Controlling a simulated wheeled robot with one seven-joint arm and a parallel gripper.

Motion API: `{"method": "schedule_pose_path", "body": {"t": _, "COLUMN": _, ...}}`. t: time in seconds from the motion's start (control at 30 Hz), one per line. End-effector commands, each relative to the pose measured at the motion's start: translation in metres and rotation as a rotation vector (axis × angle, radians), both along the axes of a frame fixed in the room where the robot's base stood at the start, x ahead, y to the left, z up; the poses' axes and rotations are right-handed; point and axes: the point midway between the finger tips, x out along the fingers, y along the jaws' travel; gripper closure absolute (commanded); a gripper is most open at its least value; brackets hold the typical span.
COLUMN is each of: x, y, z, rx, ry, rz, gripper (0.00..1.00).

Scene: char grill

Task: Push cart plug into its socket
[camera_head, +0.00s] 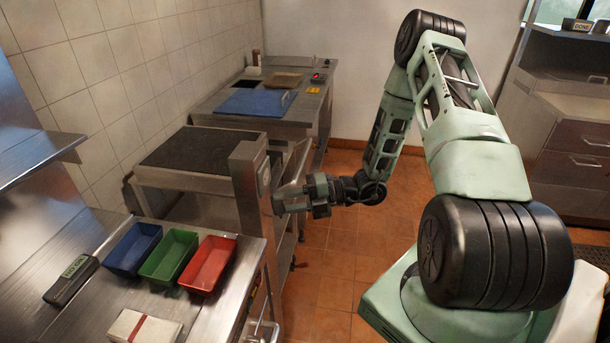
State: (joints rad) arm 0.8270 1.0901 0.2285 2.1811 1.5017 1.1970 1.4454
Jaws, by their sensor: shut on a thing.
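My gripper (280,203) is at the end of my arm, reaching left to the side of a steel post (247,190). It is shut on the cart plug, which is too small and too covered by the fingers to make out. The fingertips are close to the post's right face; I cannot tell whether the plug touches it. A small plate (265,174) shows on that face above the gripper. The socket itself cannot be made out. A steel cart with a dark top (205,150) stands behind and left of the post.
A steel counter (215,318) at front left holds blue (132,248), green (169,255) and red (208,265) trays and a white box (143,328). A worktable with a blue board (256,103) stands behind. Tiled floor (335,262) right of the post is clear.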

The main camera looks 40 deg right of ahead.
Motion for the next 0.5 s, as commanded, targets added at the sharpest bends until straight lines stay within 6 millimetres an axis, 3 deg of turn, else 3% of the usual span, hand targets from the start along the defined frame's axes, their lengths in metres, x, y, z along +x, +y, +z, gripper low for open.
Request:
{"method": "schedule_pose_path", "body": {"t": 0.1, "x": 0.014, "y": -0.037, "z": 0.010, "rx": 0.080, "ry": -0.046, "rz": -0.240, "gripper": 0.86}}
{"method": "schedule_pose_path", "body": {"t": 0.2, "x": 0.020, "y": -0.061, "z": 0.011, "rx": 0.112, "ry": -0.080, "rz": -0.370, "gripper": 0.86}}
{"method": "schedule_pose_path", "body": {"t": 0.33, "x": 0.023, "y": -0.076, "z": 0.011, "rx": 0.126, "ry": -0.104, "rz": -0.441, "gripper": 0.86}}
{"method": "schedule_pose_path", "body": {"t": 0.5, "x": 0.023, "y": -0.078, "z": 0.011, "rx": 0.127, "ry": -0.108, "rz": -0.452, "gripper": 0.86}}
